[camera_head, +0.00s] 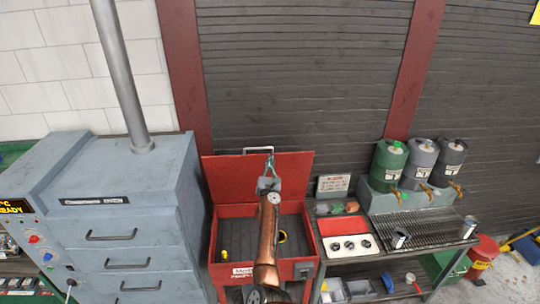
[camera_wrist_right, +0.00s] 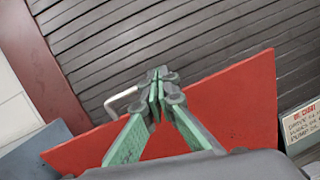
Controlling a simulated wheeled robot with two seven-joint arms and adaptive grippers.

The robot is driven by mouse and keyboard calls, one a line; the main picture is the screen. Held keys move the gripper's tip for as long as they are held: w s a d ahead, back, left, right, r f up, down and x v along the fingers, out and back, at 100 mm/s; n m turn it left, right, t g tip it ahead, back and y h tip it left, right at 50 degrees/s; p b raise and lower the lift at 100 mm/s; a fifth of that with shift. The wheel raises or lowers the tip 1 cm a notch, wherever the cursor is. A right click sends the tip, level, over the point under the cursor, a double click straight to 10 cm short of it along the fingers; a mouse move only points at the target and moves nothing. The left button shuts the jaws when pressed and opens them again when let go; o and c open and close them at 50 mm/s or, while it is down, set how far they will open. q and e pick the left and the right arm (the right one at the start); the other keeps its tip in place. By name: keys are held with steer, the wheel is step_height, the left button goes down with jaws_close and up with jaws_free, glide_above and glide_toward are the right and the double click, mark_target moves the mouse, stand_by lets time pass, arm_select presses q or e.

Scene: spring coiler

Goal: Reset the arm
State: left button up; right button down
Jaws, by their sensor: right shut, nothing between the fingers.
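My right arm reaches up from the bottom of the head view, over a red open-topped bin. My right gripper (camera_head: 269,165) is at its end, in front of the bin's raised red lid (camera_head: 225,172). In the right wrist view the green fingers of the gripper (camera_wrist_right: 158,90) meet at the tips, shut and empty. The lid (camera_wrist_right: 240,105) and its pale handle (camera_wrist_right: 122,100) show behind the fingers; I cannot tell the exact gap. My left gripper is not in view.
A grey drawer cabinet (camera_head: 130,215) stands left of the red bin (camera_head: 300,255). To the right, a bench holds a drip grate (camera_head: 430,229), a white panel with black knobs (camera_head: 350,246), and three drums (camera_head: 388,165) with taps. A dark slatted wall (camera_head: 300,80) is behind.

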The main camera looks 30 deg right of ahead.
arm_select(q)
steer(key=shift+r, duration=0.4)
arm_select(e)
steer(key=s+a+r, duration=0.2)
steer(key=s, duration=0.1)
steer(key=shift+a+r, duration=0.1)
steer(key=shift+a, duration=0.05)
